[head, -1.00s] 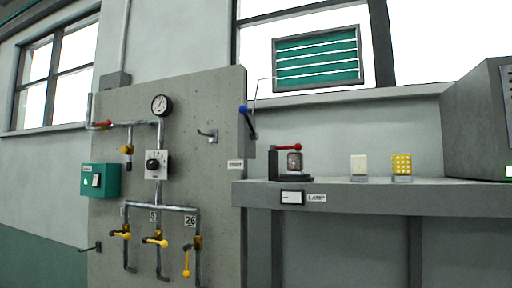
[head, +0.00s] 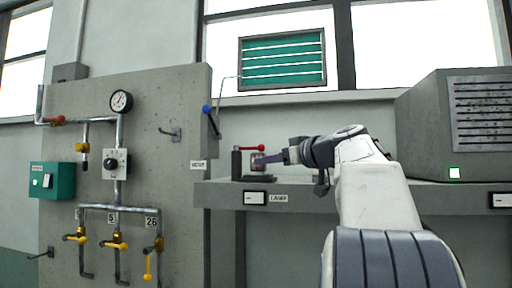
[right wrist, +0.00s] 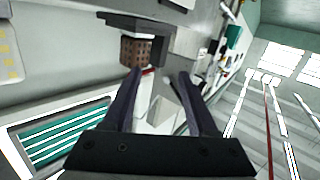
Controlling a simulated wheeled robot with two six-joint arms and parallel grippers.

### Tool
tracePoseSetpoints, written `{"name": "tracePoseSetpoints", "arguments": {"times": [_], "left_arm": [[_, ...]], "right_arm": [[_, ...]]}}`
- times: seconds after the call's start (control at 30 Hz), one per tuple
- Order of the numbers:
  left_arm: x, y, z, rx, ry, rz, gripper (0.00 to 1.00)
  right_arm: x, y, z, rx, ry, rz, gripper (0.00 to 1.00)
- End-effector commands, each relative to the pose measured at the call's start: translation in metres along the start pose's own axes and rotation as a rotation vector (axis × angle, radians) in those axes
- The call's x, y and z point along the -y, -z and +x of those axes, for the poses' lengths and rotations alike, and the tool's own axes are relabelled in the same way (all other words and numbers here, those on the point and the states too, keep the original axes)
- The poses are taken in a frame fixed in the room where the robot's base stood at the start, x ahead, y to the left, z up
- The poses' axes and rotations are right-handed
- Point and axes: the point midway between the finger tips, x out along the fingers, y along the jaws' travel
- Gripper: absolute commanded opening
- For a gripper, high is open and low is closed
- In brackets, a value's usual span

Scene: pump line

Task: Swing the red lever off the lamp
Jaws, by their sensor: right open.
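The red lever (head: 252,149) lies level across the top of the lamp (head: 257,163), its red knob at the right end. The lamp is a small caged brownish cylinder on a dark stand (head: 237,164) on the shelf. My right gripper (head: 264,160) reaches in from the right, its fingers close by the lamp and just below the knob. In the right wrist view the gripper (right wrist: 160,75) is open and empty. There the lamp (right wrist: 136,51) is just beyond the left fingertip, and a bit of red shows beside that finger. My left gripper is not in view.
The shelf (head: 285,208) carries a large grey box (head: 450,130) at the right. At the left stands a concrete panel (head: 170,110) with pipes, valves and a blue-knobbed lever (head: 211,120) near its right edge. A teal louvre (head: 283,62) is above the lamp.

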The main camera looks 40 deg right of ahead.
Motion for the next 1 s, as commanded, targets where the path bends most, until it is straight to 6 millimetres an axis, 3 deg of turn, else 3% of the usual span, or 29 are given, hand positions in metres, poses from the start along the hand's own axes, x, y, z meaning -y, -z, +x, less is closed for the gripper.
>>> {"name": "tracePoseSetpoints", "arguments": {"times": [0.03,0.1,0.23,0.7,1.0], "left_arm": [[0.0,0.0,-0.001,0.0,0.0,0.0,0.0],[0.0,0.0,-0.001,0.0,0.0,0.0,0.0],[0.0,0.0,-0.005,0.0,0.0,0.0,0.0],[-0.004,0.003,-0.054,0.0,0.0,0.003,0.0],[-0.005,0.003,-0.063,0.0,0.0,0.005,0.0]], "right_arm": [[-0.018,0.012,-0.014,-0.031,-0.038,-0.033,0.59],[-0.029,0.024,-0.025,-0.061,-0.066,-0.069,0.59],[-0.037,0.035,-0.029,-0.083,-0.084,-0.096,0.59],[-0.043,0.043,0.05,-0.08,-0.082,-0.094,0.59],[-0.045,0.041,0.071,-0.081,-0.084,-0.096,0.59]]}}
